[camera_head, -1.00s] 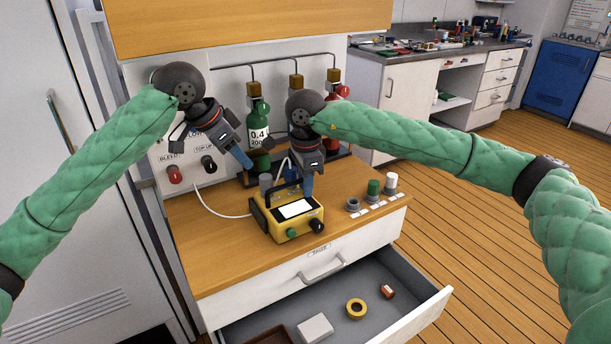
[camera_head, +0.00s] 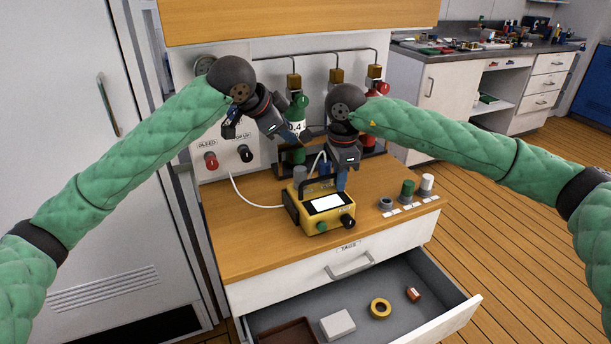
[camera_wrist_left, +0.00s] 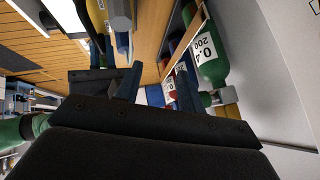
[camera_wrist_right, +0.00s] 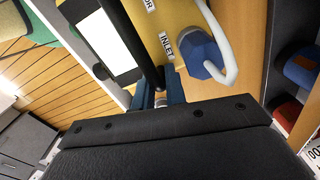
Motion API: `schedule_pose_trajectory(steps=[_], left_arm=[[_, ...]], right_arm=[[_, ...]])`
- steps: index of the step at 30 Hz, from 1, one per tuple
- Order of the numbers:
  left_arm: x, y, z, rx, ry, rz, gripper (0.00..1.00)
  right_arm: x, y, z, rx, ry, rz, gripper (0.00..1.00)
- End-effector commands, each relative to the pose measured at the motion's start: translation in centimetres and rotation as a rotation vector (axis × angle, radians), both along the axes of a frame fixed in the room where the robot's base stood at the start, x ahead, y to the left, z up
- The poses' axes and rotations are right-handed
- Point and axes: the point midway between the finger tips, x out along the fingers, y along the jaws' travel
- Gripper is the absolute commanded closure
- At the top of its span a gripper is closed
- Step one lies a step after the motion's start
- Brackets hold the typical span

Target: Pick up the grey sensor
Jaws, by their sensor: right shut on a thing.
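The grey sensor (camera_head: 300,174) is a short upright cylinder at the back left of the yellow analyser (camera_head: 299,213). In the left wrist view the grey sensor (camera_wrist_left: 120,14) appears at the top edge, beside the yellow body. My left gripper (camera_head: 266,138) is open and empty, above and left of the sensor, in front of the green cylinder. My right gripper (camera_head: 341,182) is shut on the analyser's black carry handle (camera_wrist_right: 134,48); the exact contact is partly hidden.
A blue inlet fitting (camera_wrist_right: 202,54) with a white hose stands beside the handle. Green (camera_head: 296,156) and red gas cylinders stand behind. An open drawer (camera_head: 447,317) is below.

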Motion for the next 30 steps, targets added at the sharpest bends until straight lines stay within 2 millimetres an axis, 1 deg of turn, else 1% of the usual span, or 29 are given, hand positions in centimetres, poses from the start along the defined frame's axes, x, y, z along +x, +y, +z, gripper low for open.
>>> schedule_pose_trajectory(steps=[3,7,10,15,20,26,27,30], left_arm=[[1.6,-0.9,1.7,0.013,-0.201,-0.027,0.61],[3.0,-1.9,3.9,0.043,-0.429,-0.062,0.61],[3.6,-2.6,5.9,0.076,-0.607,-0.094,0.61],[3.6,-4.0,9.4,0.151,-0.911,-0.155,0.61],[2.4,-5.5,12.8,0.244,-1.2,-0.217,0.61],[-0.4,-7.5,16.6,0.376,-1.559,-0.296,0.61],[-1.1,-7.9,17.5,0.381,-1.632,-0.308,0.61],[-2.4,-8.4,19.6,0.336,-1.77,-0.332,0.61]], right_arm=[[0.0,0.0,0.0,0.0,0.001,-0.001,1.0],[0.0,0.0,0.0,0.0,0.001,-0.001,1.0],[0.0,0.0,0.0,0.0,0.001,-0.001,1.0],[0.0,0.0,0.0,0.0,0.001,-0.001,1.0],[0.0,0.0,0.0,0.0,0.001,-0.001,1.0],[0.0,0.0,0.0,0.0,0.001,-0.001,1.0],[0.0,0.0,0.0,0.0,0.001,-0.001,1.0],[0.0,0.0,0.0,0.0,0.001,-0.001,1.0]])
